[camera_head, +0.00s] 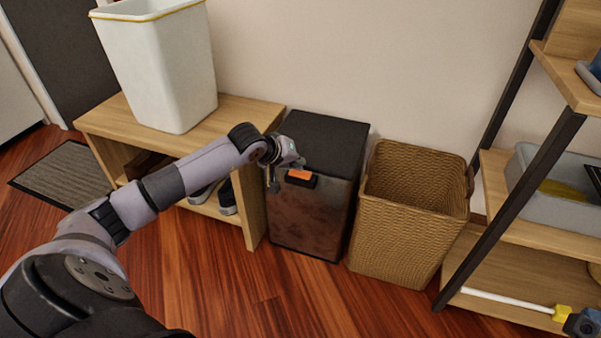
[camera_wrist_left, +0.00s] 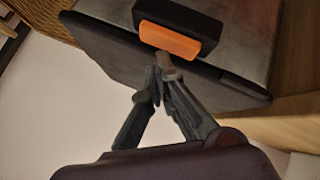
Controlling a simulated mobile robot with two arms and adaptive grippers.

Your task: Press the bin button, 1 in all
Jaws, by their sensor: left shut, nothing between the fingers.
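The bin (camera_head: 312,220) is a dark box with a black top, standing on the floor between a wooden bench and a wicker basket. Its button (camera_head: 300,175) is orange in a black housing, high on the front face. My left gripper (camera_head: 297,163) is shut and empty, just above the button in the head view. In the left wrist view the button (camera_wrist_left: 170,42) lies just beyond the closed fingertips (camera_wrist_left: 163,70). The tips look very near its edge; I cannot tell if they touch. My right gripper is not in view.
The wicker basket (camera_head: 408,225) stands close to the bin's right. The wooden bench (camera_head: 235,112) on the left carries a white bin (camera_head: 160,70), with shoes (camera_head: 226,195) below. A shelf (camera_head: 515,232) stands at the right. The wooden floor (camera_head: 215,290) in front is clear.

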